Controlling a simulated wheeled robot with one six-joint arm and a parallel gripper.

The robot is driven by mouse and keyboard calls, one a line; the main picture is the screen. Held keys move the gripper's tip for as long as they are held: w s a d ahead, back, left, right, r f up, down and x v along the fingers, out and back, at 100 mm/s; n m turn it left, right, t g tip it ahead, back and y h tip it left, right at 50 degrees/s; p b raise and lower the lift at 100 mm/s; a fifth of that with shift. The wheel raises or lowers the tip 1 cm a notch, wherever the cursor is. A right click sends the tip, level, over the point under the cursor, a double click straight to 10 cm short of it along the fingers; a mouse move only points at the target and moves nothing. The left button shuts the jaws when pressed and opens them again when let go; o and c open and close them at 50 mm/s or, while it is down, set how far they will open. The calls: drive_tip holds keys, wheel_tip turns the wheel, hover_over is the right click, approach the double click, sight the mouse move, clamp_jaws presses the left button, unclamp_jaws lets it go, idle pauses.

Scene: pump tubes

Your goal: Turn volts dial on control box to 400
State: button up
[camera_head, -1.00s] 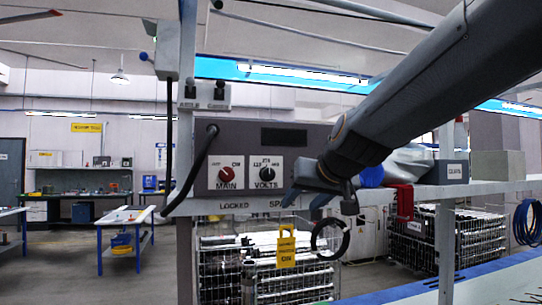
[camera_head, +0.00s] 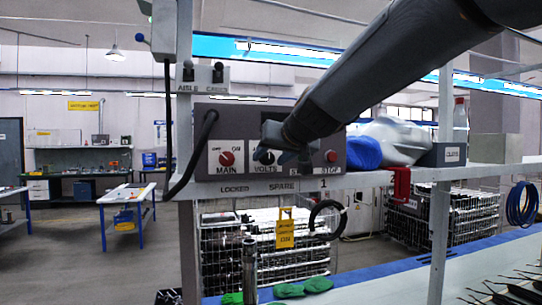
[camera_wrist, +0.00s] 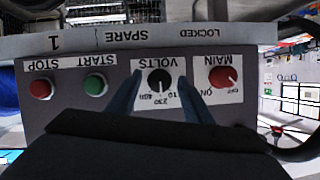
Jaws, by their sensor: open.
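My gripper (camera_head: 273,158) is open in front of the dial. In the wrist view its two blue fingers lie on either side of the dial, with a gap between. Contact cannot be told. In the head view my gripper hides much of the dial.
The red main dial (camera_wrist: 222,77) is close beside one finger. The green start button (camera_wrist: 95,85) and red stop button (camera_wrist: 41,88) are on the other side. A black cable (camera_head: 196,155) hangs at the box's left. A blue roll (camera_head: 364,152) lies right of the box.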

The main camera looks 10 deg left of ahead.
drive_tip(key=c, duration=1.1)
drive_tip(key=shift+o, duration=0.2)
